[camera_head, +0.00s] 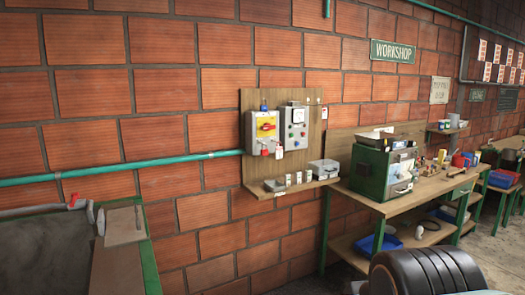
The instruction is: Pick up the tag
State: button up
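A small white and red tag (279,152) appears to hang at the lower right of a switch box (262,131) with a yellow plate and red handle. The box is fixed to a wooden board (318,150) on the brick wall. Several small pale upright pieces (298,178) stand on the shelf below; they are too small to tell whether any is a tag. My gripper is not in view; only a dark rounded part that seems to be my arm shows at the bottom right, well apart from the board.
A grey control box (295,127) sits beside the switch box. The shelf also holds a grey tray (323,169). A green-framed workbench (414,196) with a green machine (384,170) stands at the right. A green pipe (110,169) runs along the wall.

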aim_at(279, 150)
jog(key=i+l, duration=0.15)
jog(key=i, duration=0.4)
jog(key=i+l+u, duration=0.1)
jog(key=i, duration=0.4)
